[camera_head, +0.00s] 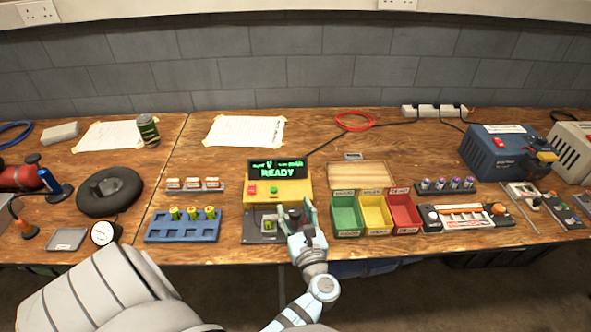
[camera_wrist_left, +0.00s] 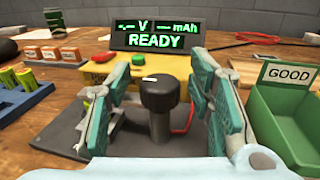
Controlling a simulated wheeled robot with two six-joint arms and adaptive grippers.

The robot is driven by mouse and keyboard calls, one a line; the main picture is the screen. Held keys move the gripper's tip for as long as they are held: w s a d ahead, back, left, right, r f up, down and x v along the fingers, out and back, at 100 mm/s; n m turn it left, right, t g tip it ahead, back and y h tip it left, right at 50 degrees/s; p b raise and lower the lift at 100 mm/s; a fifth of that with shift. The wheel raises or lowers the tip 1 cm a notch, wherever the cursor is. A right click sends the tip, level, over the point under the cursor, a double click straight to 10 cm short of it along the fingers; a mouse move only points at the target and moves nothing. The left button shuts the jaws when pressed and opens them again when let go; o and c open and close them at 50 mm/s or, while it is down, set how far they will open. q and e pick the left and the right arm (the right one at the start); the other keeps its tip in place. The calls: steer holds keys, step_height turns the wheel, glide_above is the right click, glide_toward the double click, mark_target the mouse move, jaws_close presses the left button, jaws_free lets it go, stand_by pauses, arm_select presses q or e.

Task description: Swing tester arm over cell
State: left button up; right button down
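The yellow tester (camera_head: 291,186) stands mid-table, its display (camera_head: 276,169) reading READY with dashes for V and mAh. Its grey base plate (camera_wrist_left: 65,135) lies in front. In the left wrist view a black knob (camera_wrist_left: 158,95) on a grey post stands upright above that plate. My left gripper (camera_head: 296,214) is open at the plate's right side. In the left wrist view its teal fingers (camera_wrist_left: 152,88) stand either side of the knob, with gaps showing. A small greenish cell (camera_head: 268,226) seems to sit on the plate; the left finger largely hides that spot in the wrist view. My right gripper is out of view.
A blue rack (camera_head: 182,237) with several green-yellow cells stands left of the tester. Green (camera_head: 346,233), yellow (camera_head: 376,231) and red (camera_head: 405,229) bins stand close to the gripper's right. A red cable ring (camera_head: 355,113) lies behind.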

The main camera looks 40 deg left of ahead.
mark_target(295, 212)
arm_select(q)
step_height(295, 212, up, 10)
steer(key=shift+r, duration=0.1)
stand_by(0.4)
stand_by(0.4)
